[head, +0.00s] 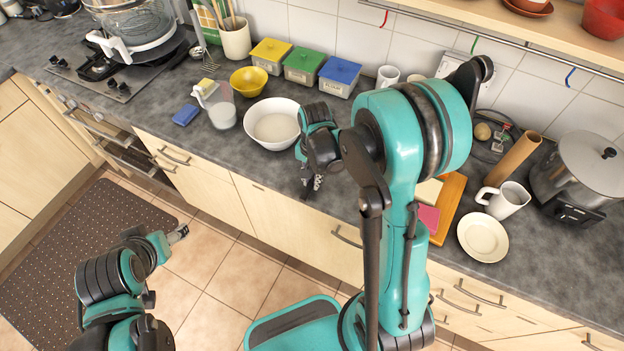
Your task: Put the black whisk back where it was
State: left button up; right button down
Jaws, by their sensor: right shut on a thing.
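My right gripper (311,185) is in front of the counter's front edge, just right of and below the white bowl (272,124). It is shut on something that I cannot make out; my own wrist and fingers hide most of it. I cannot pick out the black whisk for certain anywhere in view. A wall rail (440,20) with red, green and blue hooks runs above the counter. My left gripper (180,233) is low over the floor, away from the counter, and its jaw opening is not clear.
The counter holds a yellow bowl (248,81), a utensil crock (236,40), lidded boxes (304,66), a blue sponge (185,115), a white jug (508,201), a saucer (483,239) and a large pot (578,170). My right arm covers the counter's middle.

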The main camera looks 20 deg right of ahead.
jog(key=shift+f, duration=0.25)
jog(key=c, duration=1.5)
grip_release()
jog(key=shift+r, duration=0.1)
jog(key=shift+o, duration=0.2)
jog(key=shift+r, duration=0.1)
jog(key=shift+r, duration=0.3)
notch_tip(320, 180, up, 11)
jog(key=p, duration=0.3)
jog(key=s+a+r+n+t, duration=0.3)
jog(key=s+r+n+t, duration=0.4)
jog(key=s+r+n, duration=0.1)
jog(key=shift+s+n+t, duration=0.3)
jog(key=shift+s+n, duration=0.6)
jog(key=shift+s, duration=0.25)
